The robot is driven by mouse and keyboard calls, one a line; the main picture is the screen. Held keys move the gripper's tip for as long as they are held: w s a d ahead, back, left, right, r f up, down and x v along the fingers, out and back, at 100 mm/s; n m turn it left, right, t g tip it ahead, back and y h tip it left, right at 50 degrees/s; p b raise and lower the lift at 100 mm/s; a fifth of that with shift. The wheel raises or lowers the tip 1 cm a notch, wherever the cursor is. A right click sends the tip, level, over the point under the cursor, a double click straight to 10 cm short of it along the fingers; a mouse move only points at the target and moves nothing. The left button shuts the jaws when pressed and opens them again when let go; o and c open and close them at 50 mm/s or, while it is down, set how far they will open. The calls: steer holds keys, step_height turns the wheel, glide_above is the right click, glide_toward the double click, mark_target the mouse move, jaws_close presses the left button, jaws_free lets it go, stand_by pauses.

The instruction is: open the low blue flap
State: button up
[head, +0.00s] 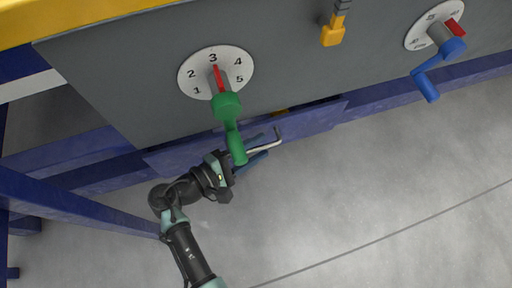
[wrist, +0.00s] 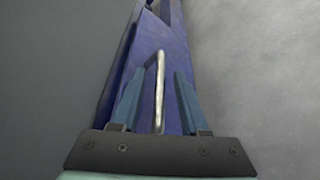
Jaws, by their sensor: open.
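The low blue flap (head: 312,121) is a long blue panel below the grey board in the head view, and it looks closed or nearly so. It also fills the middle of the wrist view (wrist: 174,45). A bent metal handle (head: 277,140) stands out from it; in the wrist view the handle (wrist: 159,85) runs between my fingers. My gripper (head: 262,147) is open, with one finger on each side of the handle. I cannot tell whether a finger touches it.
A green crank (head: 229,125) on a numbered dial (head: 196,76) hangs just above my gripper. A blue crank (head: 428,84) on another dial is at the upper right. A yellow handle (head: 332,34) is at the top. The grey floor (head: 390,190) is clear.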

steer(key=shift+c, duration=0.3)
jaws_close()
stand_by(1.2)
